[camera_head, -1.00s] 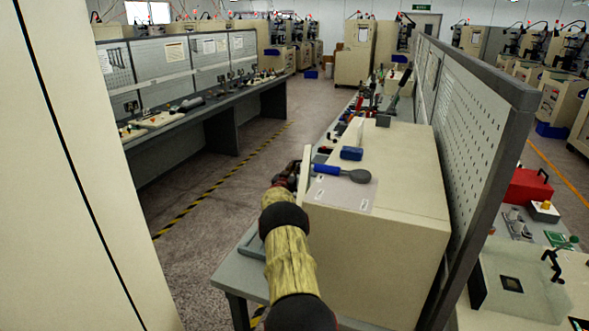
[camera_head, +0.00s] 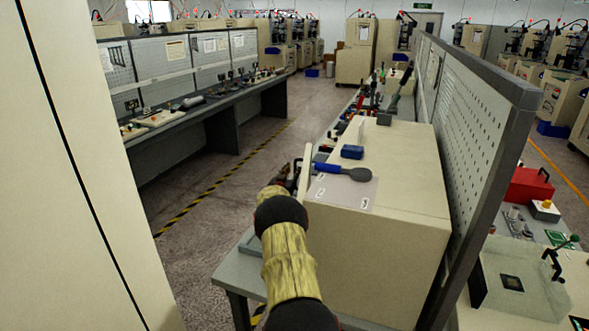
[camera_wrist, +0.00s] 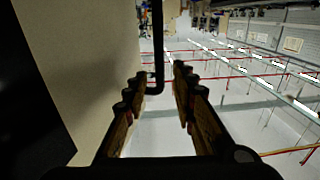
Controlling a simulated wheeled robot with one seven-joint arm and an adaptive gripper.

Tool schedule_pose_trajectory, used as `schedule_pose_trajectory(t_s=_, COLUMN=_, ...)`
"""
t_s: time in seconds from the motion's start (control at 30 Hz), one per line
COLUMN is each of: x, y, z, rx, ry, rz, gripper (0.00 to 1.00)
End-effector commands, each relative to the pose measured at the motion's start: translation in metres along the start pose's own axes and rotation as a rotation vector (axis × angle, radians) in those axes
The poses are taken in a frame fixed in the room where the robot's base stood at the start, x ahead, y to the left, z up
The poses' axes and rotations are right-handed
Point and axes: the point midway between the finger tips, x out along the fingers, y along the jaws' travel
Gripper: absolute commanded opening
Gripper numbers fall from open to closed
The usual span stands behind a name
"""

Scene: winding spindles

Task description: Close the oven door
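The oven is the large beige box (camera_head: 385,225) on the workbench in the head view. Its door (camera_head: 305,172) shows edge-on as a thin upright panel at the oven's left side, standing out from the body. In the wrist view a broad beige panel (camera_wrist: 90,50), apparently the door, fills the left side. A black bent handle (camera_wrist: 157,45) hangs by its edge. My gripper (camera_wrist: 158,85) is open, its two fingers apart, with the handle's lower end appearing between the fingertips. I cannot tell whether they touch. In the head view my gripper (camera_head: 284,176) is small and partly hidden behind my arm.
A blue-handled spatula-like tool (camera_head: 343,171) and a small blue box (camera_head: 352,152) lie on top of the oven. A grey pegboard partition (camera_head: 470,150) stands close on its right. A tall pale panel (camera_head: 70,200) fills the left. The aisle floor (camera_head: 215,195) is clear.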

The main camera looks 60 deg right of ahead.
Motion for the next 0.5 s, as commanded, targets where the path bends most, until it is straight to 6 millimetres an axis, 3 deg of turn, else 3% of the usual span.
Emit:
schedule_pose_trajectory(t_s=0.3, x=-0.054, y=-0.001, z=-0.001, rx=0.0, ry=0.001, rz=-0.002, gripper=0.26)
schedule_pose_trajectory(t_s=0.5, x=-0.072, y=0.0, z=0.001, rx=0.0, ry=0.0, rz=-0.001, gripper=0.26)
